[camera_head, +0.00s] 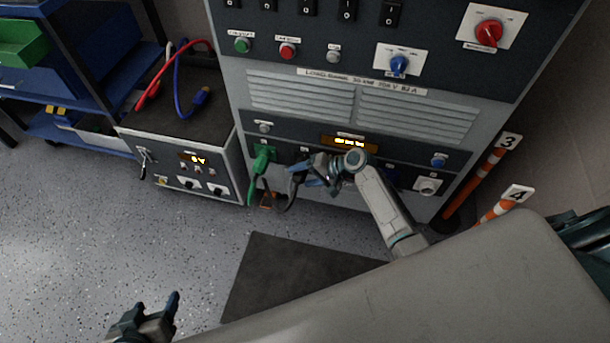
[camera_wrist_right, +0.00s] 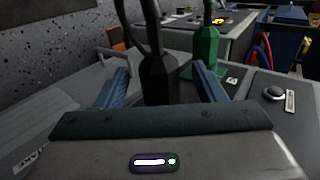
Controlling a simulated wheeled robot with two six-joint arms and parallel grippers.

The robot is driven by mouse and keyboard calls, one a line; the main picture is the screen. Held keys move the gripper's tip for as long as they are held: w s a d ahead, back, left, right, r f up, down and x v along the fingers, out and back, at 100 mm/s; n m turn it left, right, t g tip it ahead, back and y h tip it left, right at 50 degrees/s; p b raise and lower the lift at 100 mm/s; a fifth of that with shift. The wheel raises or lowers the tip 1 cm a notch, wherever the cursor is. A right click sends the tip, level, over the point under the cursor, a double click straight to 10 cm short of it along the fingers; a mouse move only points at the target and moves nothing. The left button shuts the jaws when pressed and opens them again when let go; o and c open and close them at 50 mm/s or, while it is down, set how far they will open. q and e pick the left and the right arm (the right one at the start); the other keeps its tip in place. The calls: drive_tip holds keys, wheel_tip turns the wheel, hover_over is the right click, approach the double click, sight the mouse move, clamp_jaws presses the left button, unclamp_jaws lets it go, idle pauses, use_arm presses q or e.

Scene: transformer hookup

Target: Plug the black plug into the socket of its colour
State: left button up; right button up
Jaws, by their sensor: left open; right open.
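The black plug (camera_head: 297,177) is at the front of the grey cabinet, its dark cable hanging below. In the right wrist view, the black plug (camera_wrist_right: 160,80) stands between the two blue fingers of my right gripper (camera_wrist_right: 163,85). The fingers are apart, with gaps on both sides of the plug. In the head view my right gripper (camera_head: 312,170) partly covers the plug. The black socket is hidden, and I cannot tell how deep the plug sits. My left gripper (camera_head: 153,312) is open and empty over the floor at the lower left.
A green plug (camera_head: 262,160) sits in the cabinet panel left of the black one. A smaller unit (camera_head: 190,160) carries red and blue cables (camera_head: 200,97). Orange-striped posts (camera_head: 480,180) stand at the right. A dark mat (camera_head: 290,270) lies on the open floor.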

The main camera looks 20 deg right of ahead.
drive_tip(key=shift+o, duration=1.2)
drive_tip(key=shift+p+v, duration=1)
drive_tip(key=shift+v, duration=0.15)
drive_tip(key=p+v, duration=0.3)
drive_tip(key=v, duration=0.1)
drive_tip(key=shift+s+d+r, duration=0.2)
drive_tip(key=p+v, duration=0.1)
drive_tip(key=v, duration=0.9)
drive_tip(key=shift+d+r, duration=0.25)
drive_tip(key=shift+r, duration=0.05)
drive_tip(key=shift+s+a+f, duration=0.1)
drive_tip(key=shift+s, duration=0.05)
